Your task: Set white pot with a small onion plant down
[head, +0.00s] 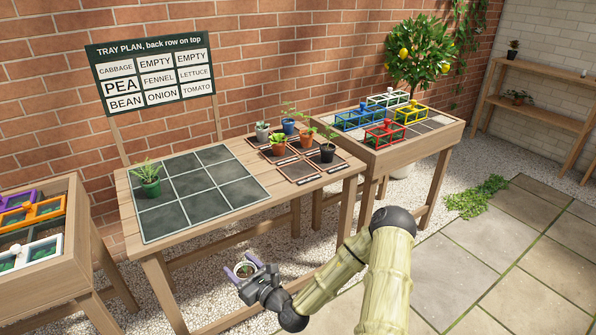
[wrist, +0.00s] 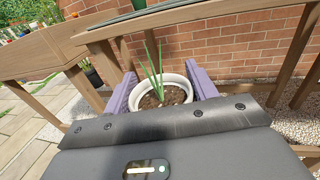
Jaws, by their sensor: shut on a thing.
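My gripper (head: 242,270) is shut on the white pot (head: 246,276), with a purple finger on either side. It holds the pot over the gravel, in front of and below the table top. In the wrist view the white pot (wrist: 188,88) is between the fingers, with dark soil and thin upright green onion leaves (wrist: 155,68). The dark planting tray (head: 205,196) lies on the middle table and has a grid of square cells. The tray plan sign (head: 150,75) behind it puts ONION in the middle of the front row. That cell looks empty.
A green pot (head: 149,187) with a plant stands in the tray's left column. Several potted plants stand on a smaller holder (head: 300,168) at the table's right. The wooden table's front edge (head: 230,223) lies between pot and tray. Side tables hold coloured frames.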

